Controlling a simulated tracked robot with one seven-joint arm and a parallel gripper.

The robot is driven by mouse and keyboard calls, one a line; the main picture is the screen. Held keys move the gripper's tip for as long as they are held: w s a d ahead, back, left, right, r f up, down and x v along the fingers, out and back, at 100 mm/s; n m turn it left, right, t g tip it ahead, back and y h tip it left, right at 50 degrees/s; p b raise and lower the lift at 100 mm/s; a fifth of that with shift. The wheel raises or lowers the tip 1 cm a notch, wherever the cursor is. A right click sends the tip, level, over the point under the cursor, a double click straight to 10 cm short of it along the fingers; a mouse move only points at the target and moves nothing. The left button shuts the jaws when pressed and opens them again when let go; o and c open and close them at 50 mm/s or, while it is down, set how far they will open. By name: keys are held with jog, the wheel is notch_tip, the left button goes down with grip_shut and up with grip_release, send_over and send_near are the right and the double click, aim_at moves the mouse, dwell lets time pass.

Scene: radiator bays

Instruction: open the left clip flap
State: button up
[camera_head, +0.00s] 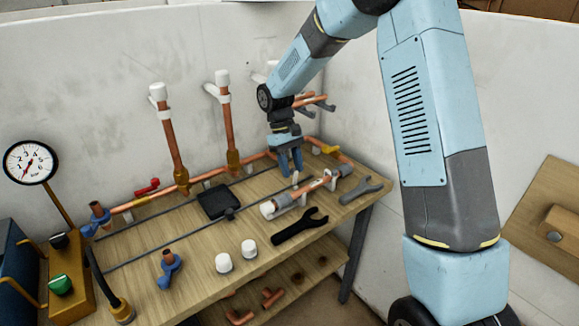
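My gripper (290,170) points down over the bench, its blue fingers just above and behind a short pipe assembly (313,188). This assembly lies slanted on the bench, with copper in its middle and a white round end (267,209) at the left. A small pale upright piece (295,179) stands close under the fingertips and may be the left clip flap. Another pale upright piece (333,184) stands farther right on the assembly. I cannot tell whether the fingers touch the left piece or whether they are open or shut.
A dark wrench (299,227) and a grey wrench (361,190) lie near the front edge. White caps (249,249), a black tray (218,203) and a blue valve (168,272) are on the bench (200,285). Two upright copper pipes (228,125) stand behind. A gauge (30,162) is at left.

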aim_at(295, 171)
jog(key=shift+o, duration=0.3)
jog(key=shift+r, duration=0.15)
notch_tip(295, 171, up, 3)
jog(key=shift+r, duration=0.1)
jog(key=s+d+r, duration=0.4)
jog(key=s+r, duration=0.5)
jog(key=s, duration=0.4)
jog(key=shift+s+r, duration=0.2)
jog(key=shift+r, duration=0.1)
